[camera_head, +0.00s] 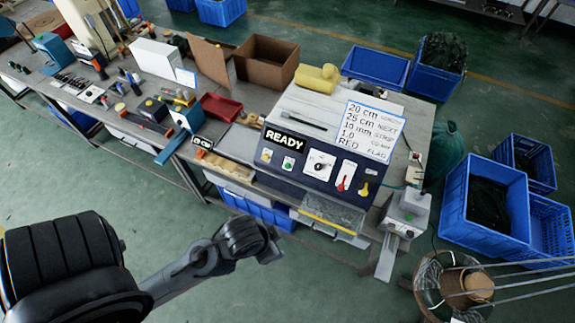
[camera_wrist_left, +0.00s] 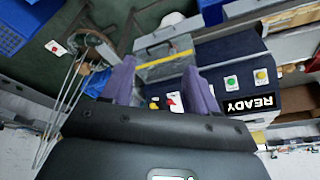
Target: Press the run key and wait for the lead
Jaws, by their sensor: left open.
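A dark blue control panel (camera_head: 315,165) on the bench machine carries a black sign reading READY (camera_head: 284,140). Below the sign are a green button (camera_head: 287,163) and a yellowish button (camera_head: 267,155); a knob (camera_head: 318,168) and red switch (camera_head: 343,183) sit to the right. My left gripper (camera_head: 271,251) is in front of and below the panel, apart from it. In the left wrist view, the open left gripper (camera_wrist_left: 160,85) is empty; the green button (camera_wrist_left: 231,82) lies right of its fingers and the sign (camera_wrist_left: 250,103) appears upside down. No finished lead is distinguishable. My right gripper is out of view.
A clear tray with a yellow edge (camera_head: 331,214) projects below the panel. A list board (camera_head: 372,130) stands above it. A wire reel (camera_head: 467,285) is on the floor at lower right, near blue crates (camera_head: 485,205). The floor before the bench is open.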

